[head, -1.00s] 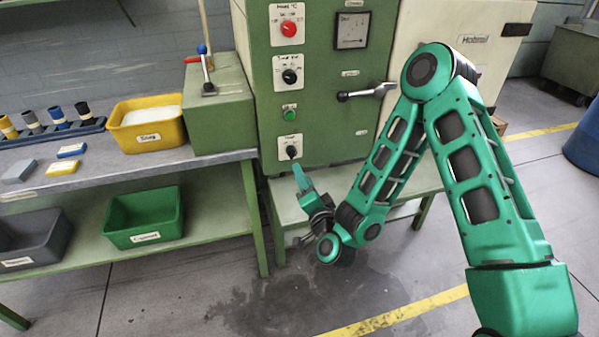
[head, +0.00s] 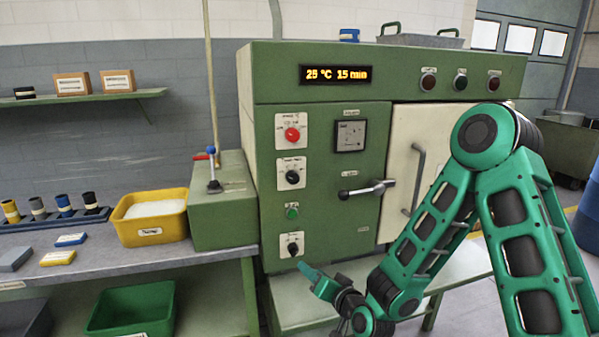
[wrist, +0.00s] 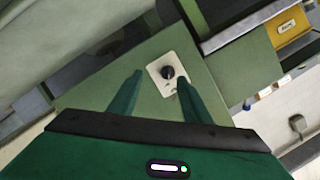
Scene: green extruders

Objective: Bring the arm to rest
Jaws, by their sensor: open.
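My green arm stands at the right in the head view, folded down from its raised elbow. My gripper (head: 318,280) is in front of the lower part of the green machine (head: 345,225), below its lowest knob (head: 292,244). In the wrist view my gripper (wrist: 158,95) has its two green fingers spread apart, with nothing held between them. A black knob on a white plate (wrist: 168,73) shows beyond the gap between the fingers. I cannot tell from the views how far the fingertips are from the panel.
The machine has a cream door (head: 400,160) with a handle and a lever (head: 367,190). Its display (head: 335,75) reads 25 °C 15 min. At left a bench (head: 110,260) holds a yellow bin (head: 150,232). A blue drum (head: 588,215) stands at the far right.

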